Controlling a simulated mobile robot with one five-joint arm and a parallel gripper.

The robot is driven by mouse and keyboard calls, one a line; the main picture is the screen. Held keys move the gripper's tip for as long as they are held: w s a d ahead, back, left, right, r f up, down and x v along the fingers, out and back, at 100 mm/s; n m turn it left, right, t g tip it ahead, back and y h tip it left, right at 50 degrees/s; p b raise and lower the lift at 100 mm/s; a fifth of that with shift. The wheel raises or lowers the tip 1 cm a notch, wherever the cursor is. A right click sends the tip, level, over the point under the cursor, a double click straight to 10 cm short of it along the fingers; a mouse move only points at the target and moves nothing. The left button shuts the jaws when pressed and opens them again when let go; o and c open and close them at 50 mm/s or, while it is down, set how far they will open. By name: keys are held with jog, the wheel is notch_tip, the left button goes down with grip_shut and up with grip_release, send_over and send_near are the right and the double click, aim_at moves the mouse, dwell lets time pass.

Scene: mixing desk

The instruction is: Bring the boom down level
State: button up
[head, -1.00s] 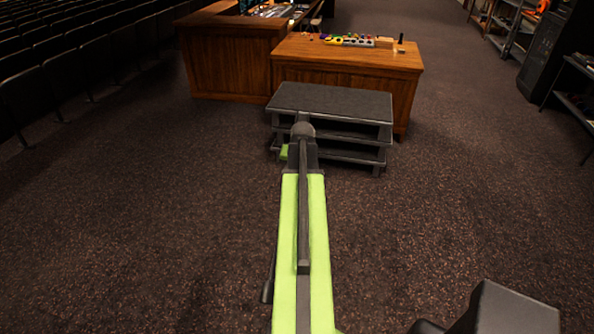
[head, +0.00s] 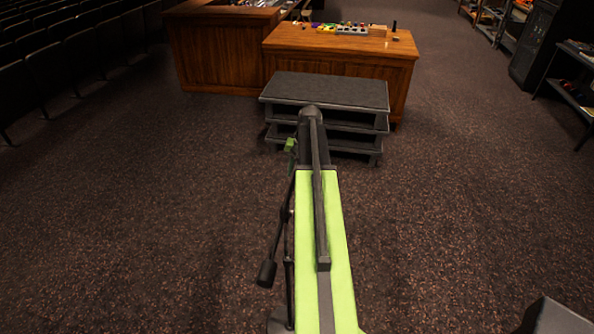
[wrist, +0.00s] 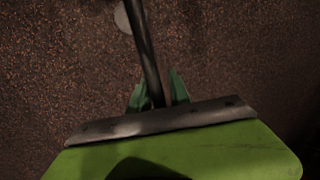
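The boom stand stands just left of my lime green arm in the head view. Its thin dark boom (head: 277,238) slants, with a dark cylindrical counterweight (head: 266,272) at its near, lower end. Its post (head: 288,285) goes down beside my arm. My gripper's green fingers (head: 291,147) are near the boom's far part; my arm hides what lies beyond. In the wrist view, a dark rod (wrist: 146,50) runs between the two green fingers (wrist: 158,92). A narrow gap shows beside the right finger, so the gripper looks open around the rod.
Dark stepped risers (head: 330,92) stand ahead, beneath my arm's far end. Behind them is a wooden desk (head: 340,62) with coloured gear on top. Seat rows (head: 70,55) are at left, shelves (head: 570,85) at right. Carpet is clear on both sides.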

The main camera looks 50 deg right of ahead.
jog(key=shift+o, duration=0.7)
jog(key=shift+w+a, duration=0.1)
jog(key=shift+w, duration=0.05)
jog(key=shift+r, duration=0.1)
notch_tip(320, 180, up, 17)
jog(key=s+d+p, duration=0.2)
jog(key=p, duration=1.5)
jog(key=shift+s, duration=0.35)
jog(key=shift+d, duration=0.1)
